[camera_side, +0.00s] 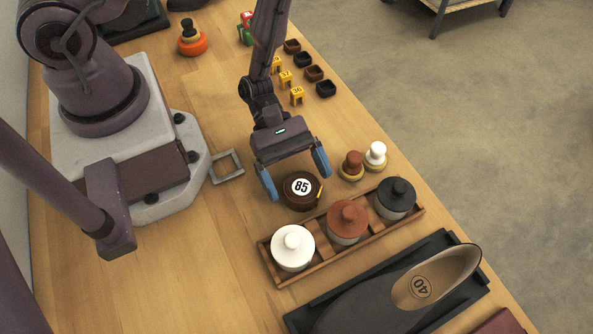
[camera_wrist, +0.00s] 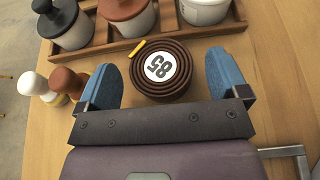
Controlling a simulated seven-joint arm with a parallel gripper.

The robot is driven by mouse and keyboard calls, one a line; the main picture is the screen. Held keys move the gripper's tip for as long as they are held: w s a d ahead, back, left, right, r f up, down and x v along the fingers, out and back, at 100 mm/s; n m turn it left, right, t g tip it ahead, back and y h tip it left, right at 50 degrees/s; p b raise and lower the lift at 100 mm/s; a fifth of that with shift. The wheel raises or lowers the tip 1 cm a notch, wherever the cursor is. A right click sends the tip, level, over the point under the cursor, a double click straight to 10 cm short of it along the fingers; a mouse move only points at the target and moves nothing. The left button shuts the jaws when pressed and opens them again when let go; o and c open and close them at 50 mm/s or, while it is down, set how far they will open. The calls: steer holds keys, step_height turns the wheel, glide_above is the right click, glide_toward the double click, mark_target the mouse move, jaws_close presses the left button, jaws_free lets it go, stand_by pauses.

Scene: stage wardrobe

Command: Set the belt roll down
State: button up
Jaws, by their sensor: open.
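The belt roll (camera_side: 301,190) is a dark brown coil with a white disc marked 85 on top and a small yellow tab at its edge. It lies flat on the wooden table in front of the jar rack. My gripper (camera_side: 296,177) is open, with one blue finger at each side of the roll and a gap on both sides. In the wrist view the belt roll (camera_wrist: 161,71) sits between the open fingers of my gripper (camera_wrist: 167,82), towards their tips, and neither finger touches it.
A wooden rack (camera_side: 272,269) holds white, brown and black-lidded jars just beyond the roll. Two knobbed daubers, brown (camera_side: 352,164) and white (camera_side: 375,155), stand to the right. A metal square frame (camera_side: 227,167) lies left. A shoe (camera_side: 400,290) rests on a dark tray.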

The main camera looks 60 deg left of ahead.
steer(key=shift+r, duration=0.1)
steer(key=shift+a+r, duration=0.15)
steer(key=shift+a, duration=0.15)
steer(key=v, duration=1.1)
steer(key=shift+a, duration=0.2)
steer(key=s+a+r+m+t+y, duration=0.1)
steer(key=r+m+y, duration=0.5)
steer(key=r, duration=0.8)
steer(key=s+a+r+m+t+y, duration=0.2)
steer(key=a+r+m+t+y, duration=0.2)
steer(key=r+m+y, duration=0.3)
step_height(320, 180, up, 8)
steer(key=m, duration=0.5)
steer(key=shift+s+a+t, duration=0.2)
steer(key=shift+t, duration=0.1)
steer(key=shift+f, duration=0.1)
